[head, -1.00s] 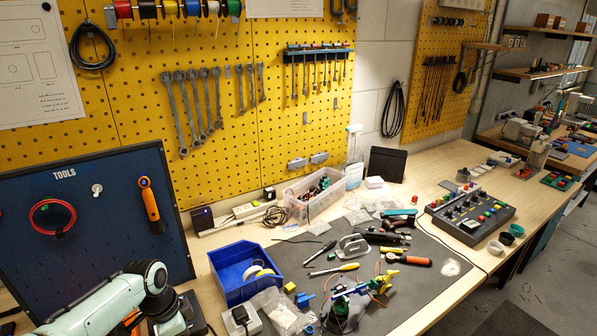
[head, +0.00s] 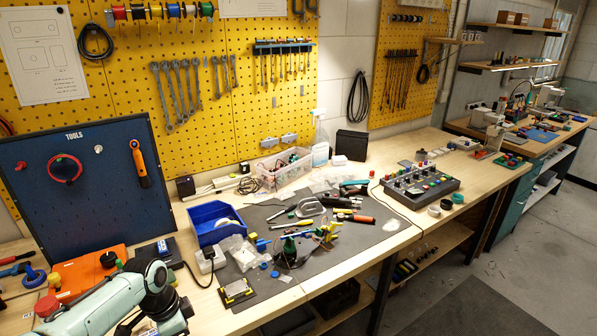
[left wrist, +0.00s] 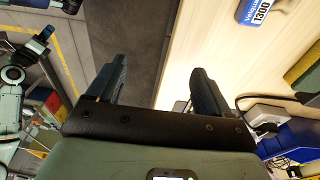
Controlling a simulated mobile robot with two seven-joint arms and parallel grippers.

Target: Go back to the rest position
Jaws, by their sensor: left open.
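My left gripper (left wrist: 157,88) shows in the left wrist view with its two dark fingers wide apart. Nothing is between them; bare wooden bench and dark floor lie beyond. In the head view my left arm comes in at the lower left, over the bench's front, and its fingers are not visible there.
The wooden bench (head: 395,173) carries a dark mat with tools, a blue bin (head: 208,212), a clear box (head: 283,172) and a grey control box (head: 421,183). A blue tool panel (head: 85,190) stands at the left, near an orange case (head: 88,275). Floor at right is open.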

